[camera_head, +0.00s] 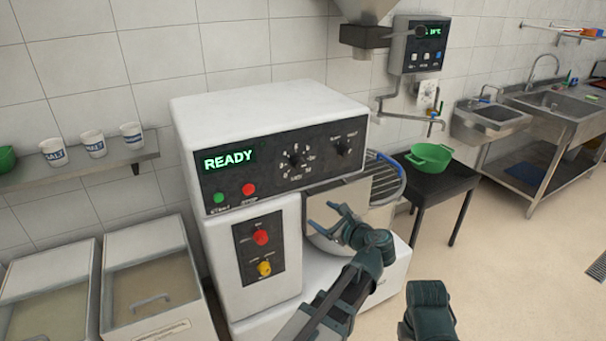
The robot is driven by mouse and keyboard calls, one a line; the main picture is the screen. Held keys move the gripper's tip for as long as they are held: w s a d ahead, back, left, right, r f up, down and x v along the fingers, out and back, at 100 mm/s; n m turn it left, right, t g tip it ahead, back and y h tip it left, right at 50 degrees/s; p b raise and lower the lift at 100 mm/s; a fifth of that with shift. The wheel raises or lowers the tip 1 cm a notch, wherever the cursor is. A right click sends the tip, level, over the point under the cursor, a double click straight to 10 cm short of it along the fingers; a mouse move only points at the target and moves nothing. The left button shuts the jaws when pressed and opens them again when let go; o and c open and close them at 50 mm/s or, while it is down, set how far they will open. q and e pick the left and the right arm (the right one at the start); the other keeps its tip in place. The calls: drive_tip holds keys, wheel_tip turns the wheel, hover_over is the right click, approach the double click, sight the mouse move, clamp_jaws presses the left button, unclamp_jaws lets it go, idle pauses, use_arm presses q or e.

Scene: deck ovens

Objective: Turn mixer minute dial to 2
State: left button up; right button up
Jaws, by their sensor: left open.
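The white mixer (250,105) stands in the middle of the view. Its black panel carries a lit READY display (228,160). The minute dial (296,160) is a black knob ringed by white marks; its exact setting is too small to read. A second black knob (343,147) sits to its right. My left gripper (326,217) is open and empty, below and to the right of the minute dial, in front of the mixer bowl, apart from the dial. Part of my other arm (428,310) shows at the bottom; its gripper fingers are not visible.
Green (219,198) and red (249,189) buttons sit below the display. A lower panel (259,247) has a red and a yellow knob. The bowl guard (385,180) juts out at the right. A dark table (450,185) holds a green bowl (429,157).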

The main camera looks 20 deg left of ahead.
sight(301, 167)
use_arm(q)
drive_tip(key=w+a+r+m+t+y, duration=0.1)
drive_tip(key=w+r+m+t+y, duration=0.1)
drive_tip(key=w+r+m+t, duration=0.25)
drive_tip(key=shift+m+g, duration=0.65)
drive_tip(key=shift+g, duration=0.2)
drive_tip(key=x, duration=1.3)
drive_tip(key=shift+s+a+r, duration=0.1)
drive_tip(key=shift+a+r, duration=0.25)
drive_tip(key=shift+r, duration=0.05)
clamp_jaws()
